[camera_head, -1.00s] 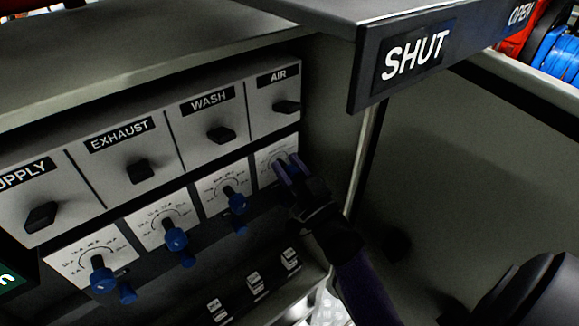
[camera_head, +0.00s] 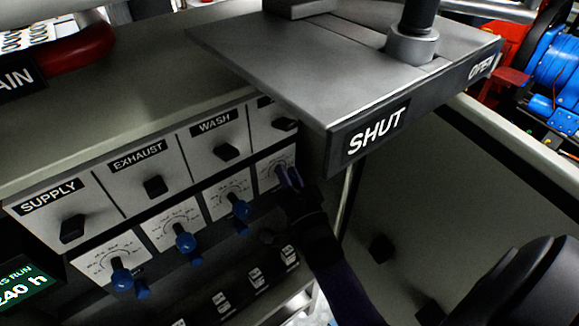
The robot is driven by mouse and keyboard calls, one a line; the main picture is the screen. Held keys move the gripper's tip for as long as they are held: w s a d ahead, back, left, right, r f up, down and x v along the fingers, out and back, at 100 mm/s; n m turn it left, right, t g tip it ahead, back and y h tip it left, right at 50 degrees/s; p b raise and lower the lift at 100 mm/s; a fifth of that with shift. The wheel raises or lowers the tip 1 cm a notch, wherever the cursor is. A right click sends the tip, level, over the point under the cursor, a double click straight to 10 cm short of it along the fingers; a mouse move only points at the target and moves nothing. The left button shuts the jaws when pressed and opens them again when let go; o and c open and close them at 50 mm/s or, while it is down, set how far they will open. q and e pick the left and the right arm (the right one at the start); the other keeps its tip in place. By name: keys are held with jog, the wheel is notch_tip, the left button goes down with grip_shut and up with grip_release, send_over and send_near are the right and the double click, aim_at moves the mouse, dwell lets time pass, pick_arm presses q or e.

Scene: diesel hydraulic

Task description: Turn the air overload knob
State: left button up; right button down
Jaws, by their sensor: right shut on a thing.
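The air overload knob sits on the white dial plate (camera_head: 268,176) at the right end of the lower row, under the AIR switch (camera_head: 285,124). My left gripper is not in view.
Three more dials with blue knobs (camera_head: 185,243) line up to the left, below the black switches (camera_head: 155,187). Small white-marked switches (camera_head: 256,278) sit lower down. A grey SHUT/OPEN ledge (camera_head: 340,75) overhangs the panel's right end, close above my arm.

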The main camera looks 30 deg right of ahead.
jog(key=shift+r+m+g+h+p, duration=0.15)
jog(key=shift+m+g+h+p, duration=0.2)
jog(key=shift+m+p, duration=0.6)
jog(key=shift+m, duration=0.85)
jog(key=m+g+p, duration=0.1)
jog(key=m, duration=0.1)
jog(key=m+g+h+p, duration=0.1)
jog(key=m, duration=0.1)
jog(key=shift+d+f+p, duration=0.15)
jog(key=shift+f+p, duration=0.05)
jog(key=shift+p, duration=0.1)
pick_arm(q)
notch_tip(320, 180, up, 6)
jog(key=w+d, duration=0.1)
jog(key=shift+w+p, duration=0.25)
jog(key=shift+p, duration=0.2)
pick_arm(e)
jog(key=shift+f+m+g, duration=0.15)
jog(key=shift+m+g, duration=0.2)
jog(key=shift+m, duration=0.65)
jog(key=shift+c, duration=1.5)
grip_release()
